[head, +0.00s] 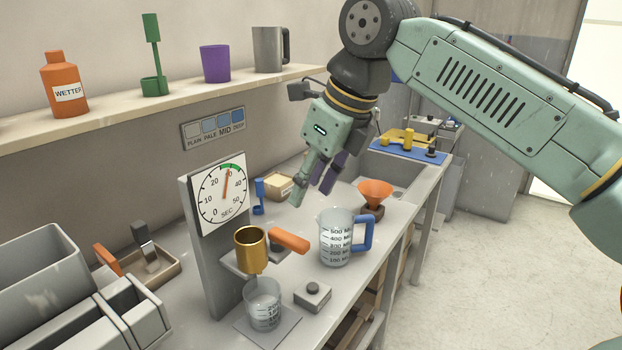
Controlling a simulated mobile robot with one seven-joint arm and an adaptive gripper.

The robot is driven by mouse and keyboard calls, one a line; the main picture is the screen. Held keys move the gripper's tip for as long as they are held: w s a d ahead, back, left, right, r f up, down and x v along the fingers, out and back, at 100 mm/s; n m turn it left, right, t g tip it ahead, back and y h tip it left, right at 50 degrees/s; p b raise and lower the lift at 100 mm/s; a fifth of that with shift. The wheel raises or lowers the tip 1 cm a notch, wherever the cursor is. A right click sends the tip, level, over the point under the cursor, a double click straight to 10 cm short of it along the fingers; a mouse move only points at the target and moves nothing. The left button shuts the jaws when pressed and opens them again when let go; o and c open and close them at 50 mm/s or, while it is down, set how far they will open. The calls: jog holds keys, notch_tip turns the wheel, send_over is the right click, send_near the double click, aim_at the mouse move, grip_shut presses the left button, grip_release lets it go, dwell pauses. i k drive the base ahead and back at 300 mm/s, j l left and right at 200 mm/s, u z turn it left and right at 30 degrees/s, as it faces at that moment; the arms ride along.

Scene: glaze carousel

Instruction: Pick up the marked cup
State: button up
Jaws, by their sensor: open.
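Two clear vessels carry printed volume marks. The larger marked cup (336,241), with a blue handle on its right, stands upright on the bench and reads up to 500. A smaller marked beaker (264,306) stands on a square plate (284,333), below a brass cup (250,252) with an orange handle. I cannot tell which of the two the task means. My gripper (312,191) is open and empty. It points down, above and behind the larger cup, apart from it.
A dial (222,193) stands on a grey post left of the brass cup. A grey button box (312,295) sits in front of the larger cup. An orange funnel (375,193) is behind it. A shelf (120,112) with vessels runs along the wall.

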aim_at(262, 294)
jog(key=k, duration=1)
